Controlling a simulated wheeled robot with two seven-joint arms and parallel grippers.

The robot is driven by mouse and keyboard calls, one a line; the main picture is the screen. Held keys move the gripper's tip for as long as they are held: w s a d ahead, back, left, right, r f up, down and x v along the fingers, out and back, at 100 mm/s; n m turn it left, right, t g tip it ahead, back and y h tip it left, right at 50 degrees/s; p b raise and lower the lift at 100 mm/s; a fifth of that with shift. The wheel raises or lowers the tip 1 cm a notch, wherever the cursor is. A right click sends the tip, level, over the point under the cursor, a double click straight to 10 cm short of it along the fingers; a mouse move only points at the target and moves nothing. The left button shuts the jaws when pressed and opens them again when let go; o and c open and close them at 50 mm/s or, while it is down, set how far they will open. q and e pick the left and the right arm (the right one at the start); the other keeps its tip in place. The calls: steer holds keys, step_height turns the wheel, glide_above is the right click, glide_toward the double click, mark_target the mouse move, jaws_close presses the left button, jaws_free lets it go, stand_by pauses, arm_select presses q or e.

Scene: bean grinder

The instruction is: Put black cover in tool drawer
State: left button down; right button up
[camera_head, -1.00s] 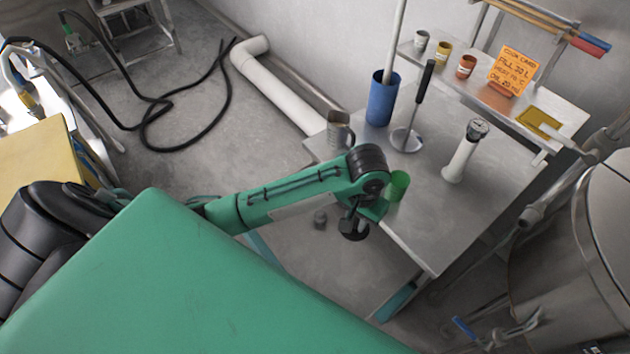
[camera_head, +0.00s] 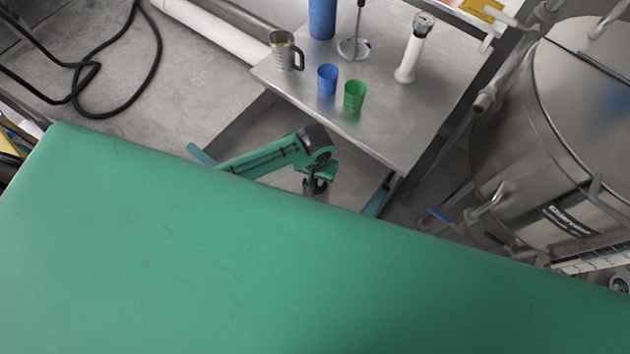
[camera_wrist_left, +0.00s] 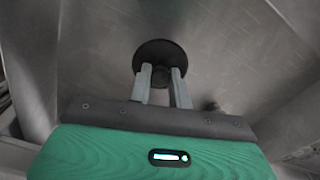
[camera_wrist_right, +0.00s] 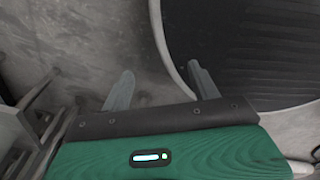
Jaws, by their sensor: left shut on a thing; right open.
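The black cover (camera_wrist_left: 160,52) is a dark round disc with a knob. My left gripper (camera_wrist_left: 161,76) is shut on its knob in the left wrist view. In the head view, my left gripper (camera_head: 316,186) is low over the pulled-out metal drawer (camera_head: 247,125) under the table, and the cover is mostly hidden. The grey drawer floor lies beyond the cover in the left wrist view; I cannot tell whether they touch. My right gripper (camera_wrist_right: 160,76) is open and empty in the right wrist view, and is outside the head view.
The steel table (camera_head: 420,105) holds a metal jug (camera_head: 284,52), a blue cup (camera_head: 327,80), a green cup (camera_head: 354,96) and a white-handled tool (camera_head: 412,55). A large steel tank (camera_head: 540,130) stands at right. A small dark object (camera_wrist_left: 211,104) lies in the drawer.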

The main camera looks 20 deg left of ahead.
mark_target(315, 184)
arm_select(q)
steer(key=shift+f, duration=2)
steer(key=c, duration=1.3)
jaws_free()
steer(key=shift+f, duration=0.15)
step_height(315, 184, up, 12)
steer(key=shift+r, duration=0.2)
